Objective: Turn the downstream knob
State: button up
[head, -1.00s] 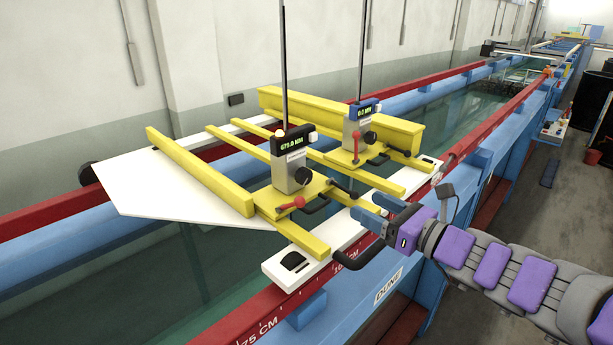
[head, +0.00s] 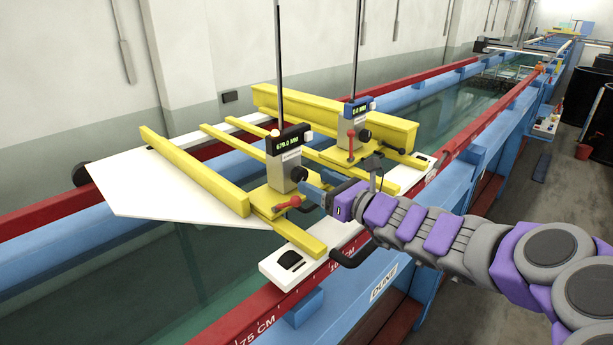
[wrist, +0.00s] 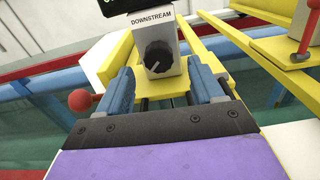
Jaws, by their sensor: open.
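The downstream knob (wrist: 158,57) is black with a pale pointer line. It sits on the front of a light grey box (wrist: 140,24) labelled DOWNSTREAM. In the wrist view the knob is straight ahead, between and beyond the two blue fingers of my gripper (wrist: 165,88), which is open and empty. In the head view the knob (head: 299,174) shows on the near gauge, whose display reads about 679.0 MM. My gripper (head: 312,187) is just in front of it there, to its lower right. I cannot tell any contact with the knob.
A red-ball lever (wrist: 80,100) stands left of my fingers. A second gauge with its own knob (head: 364,136) and red lever (head: 351,146) is behind to the right. Yellow rails (head: 222,166) and a white carriage plate (head: 290,265) surround the gauges above the flume.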

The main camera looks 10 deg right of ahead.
aim_at(303, 176)
jog(key=x, duration=0.3)
jog(key=shift+w+a, duration=0.1)
jog(key=shift+a, duration=0.15)
jog(key=shift+w+a, duration=0.2)
jog(key=shift+w, duration=0.3)
jog(key=shift+d, duration=0.1)
jog(key=c, duration=1.1)
jog(key=shift+o, duration=0.2)
